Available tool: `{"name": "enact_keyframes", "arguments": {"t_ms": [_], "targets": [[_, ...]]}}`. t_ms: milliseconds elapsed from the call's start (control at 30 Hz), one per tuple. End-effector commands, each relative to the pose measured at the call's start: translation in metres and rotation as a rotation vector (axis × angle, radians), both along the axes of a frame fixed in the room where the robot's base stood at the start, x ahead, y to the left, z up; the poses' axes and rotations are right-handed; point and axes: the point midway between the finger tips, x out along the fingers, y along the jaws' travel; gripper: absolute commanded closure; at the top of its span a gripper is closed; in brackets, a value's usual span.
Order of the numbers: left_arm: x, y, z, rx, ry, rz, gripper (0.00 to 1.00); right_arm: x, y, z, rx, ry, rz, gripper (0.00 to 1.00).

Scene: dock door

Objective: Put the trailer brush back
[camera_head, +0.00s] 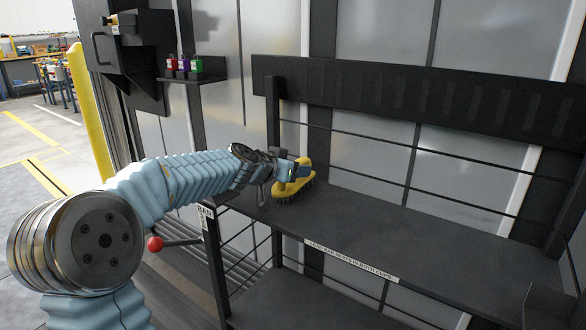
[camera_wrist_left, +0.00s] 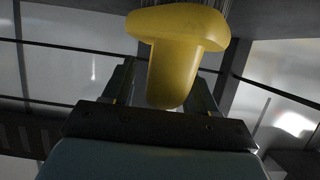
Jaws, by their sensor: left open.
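The yellow trailer brush (camera_head: 305,182) with dark bristles sits bristles down on the dark shelf (camera_head: 370,222), near its left end. My left gripper (camera_head: 287,171) reaches in from the left and is at the brush. In the left wrist view, the brush's yellow handle (camera_wrist_left: 175,75) extends down between the two open fingers of the left gripper (camera_wrist_left: 165,90). The fingers are apart, and I cannot tell whether either touches the handle. My right gripper is not in view.
A slotted dark rail (camera_head: 420,97) runs above the shelf, with thin bars below it. A red ball knob (camera_head: 155,244) is near my left arm. The shelf right of the brush is clear.

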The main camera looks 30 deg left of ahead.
Motion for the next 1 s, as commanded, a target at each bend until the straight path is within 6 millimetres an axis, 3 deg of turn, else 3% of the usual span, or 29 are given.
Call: {"name": "enact_keyframes", "arguments": {"t_ms": [167,400,600,1000], "targets": [[-0.018,0.002,0.01,0.001,-0.003,0.001,0.43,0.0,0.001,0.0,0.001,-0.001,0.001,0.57],[-0.07,0.006,0.032,0.002,-0.004,0.002,0.43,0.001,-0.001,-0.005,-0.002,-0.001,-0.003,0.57],[-0.101,0.008,0.044,0.001,-0.002,0.002,0.43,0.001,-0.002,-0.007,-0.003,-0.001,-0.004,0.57],[-0.111,0.008,0.048,0.0,0.001,0.0,0.43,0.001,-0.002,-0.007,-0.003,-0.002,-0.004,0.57]]}}
